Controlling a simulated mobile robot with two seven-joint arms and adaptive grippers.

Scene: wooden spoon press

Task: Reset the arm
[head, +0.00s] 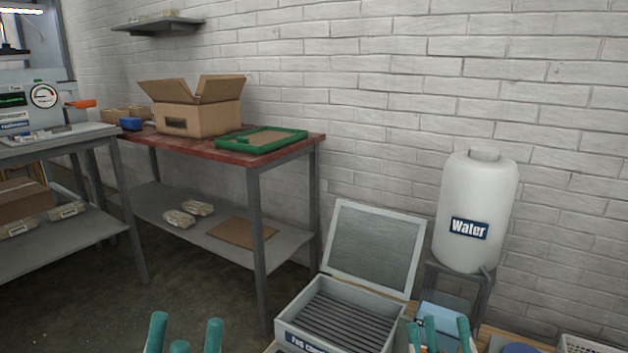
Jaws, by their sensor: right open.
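My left gripper (184,337) shows at the bottom edge, left of the middle. Its teal fingers point up and stand apart, with nothing seen between them. My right gripper (440,335) shows at the bottom edge, right of the middle. Its teal fingers are spread, in front of a blue-white item (440,311); I see nothing held. The lower parts of both grippers are cut off by the frame. A grey box (345,312) with a slatted inside and a raised lid (374,247) stands between the two grippers.
A white water tank (477,205) sits on a stand at the right. A red-topped table (215,150) bears a cardboard box (198,117) and a green tray (258,147). A machine (35,108) stands at far left. A white basket (588,345) is at bottom right.

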